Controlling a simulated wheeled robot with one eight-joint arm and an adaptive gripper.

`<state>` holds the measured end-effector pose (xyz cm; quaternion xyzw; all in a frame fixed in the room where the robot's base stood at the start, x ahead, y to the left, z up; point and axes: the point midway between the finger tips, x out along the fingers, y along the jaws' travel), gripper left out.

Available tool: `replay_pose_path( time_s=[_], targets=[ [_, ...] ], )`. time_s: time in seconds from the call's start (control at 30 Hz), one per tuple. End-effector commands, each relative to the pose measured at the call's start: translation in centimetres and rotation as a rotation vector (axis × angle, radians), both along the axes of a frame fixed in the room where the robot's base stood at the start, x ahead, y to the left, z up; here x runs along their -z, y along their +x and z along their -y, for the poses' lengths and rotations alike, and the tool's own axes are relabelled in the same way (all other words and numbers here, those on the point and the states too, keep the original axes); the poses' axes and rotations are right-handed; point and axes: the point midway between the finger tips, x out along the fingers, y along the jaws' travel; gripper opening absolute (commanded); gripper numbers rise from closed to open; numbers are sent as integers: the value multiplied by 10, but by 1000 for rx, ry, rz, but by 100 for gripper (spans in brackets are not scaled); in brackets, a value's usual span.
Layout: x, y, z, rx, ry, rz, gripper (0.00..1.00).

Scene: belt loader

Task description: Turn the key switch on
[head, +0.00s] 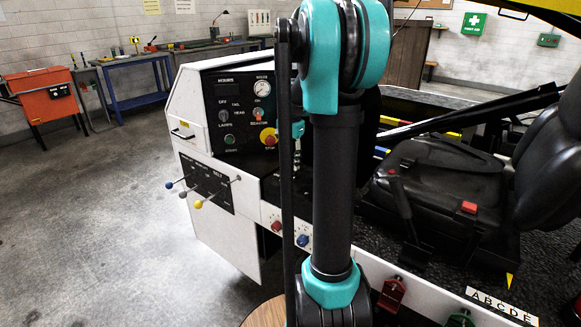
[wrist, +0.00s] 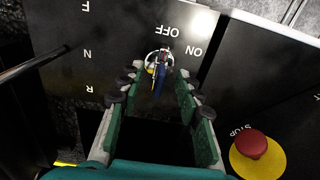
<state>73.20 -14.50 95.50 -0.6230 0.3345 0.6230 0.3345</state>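The key switch (wrist: 159,57) is on a black panel in the wrist view, a round metal lock with a key (wrist: 160,78) standing out of it. The labels OFF and ON appear upside down beside it, OFF just above and ON to the right. My gripper (wrist: 160,76) is open, with one finger on each side of the key. Gaps show between the fingers and the key, and I cannot see contact. In the head view my arm hides the key switch and most of the gripper.
A red stop button on a yellow base (wrist: 252,146) sits close to the right finger. A black lever (wrist: 36,63) reaches in at the left beside the letters F, N, R. In the head view, the console (head: 225,115) stands left of my arm and a black seat (head: 440,165) right.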

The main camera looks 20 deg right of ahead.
Motion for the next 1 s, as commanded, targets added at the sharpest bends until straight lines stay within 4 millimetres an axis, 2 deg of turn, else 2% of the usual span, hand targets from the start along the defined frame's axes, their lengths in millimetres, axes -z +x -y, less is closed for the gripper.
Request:
replay_pose_path(
  time_s=[0.2,0.53,0.83,1.0],
  targets=[
    [20,0,0,0,0,0,35],
    [23,0,0,0,0,0,35],
    [23,0,0,0,0,0,0],
    [23,0,0,0,0,0,0]
  ],
)
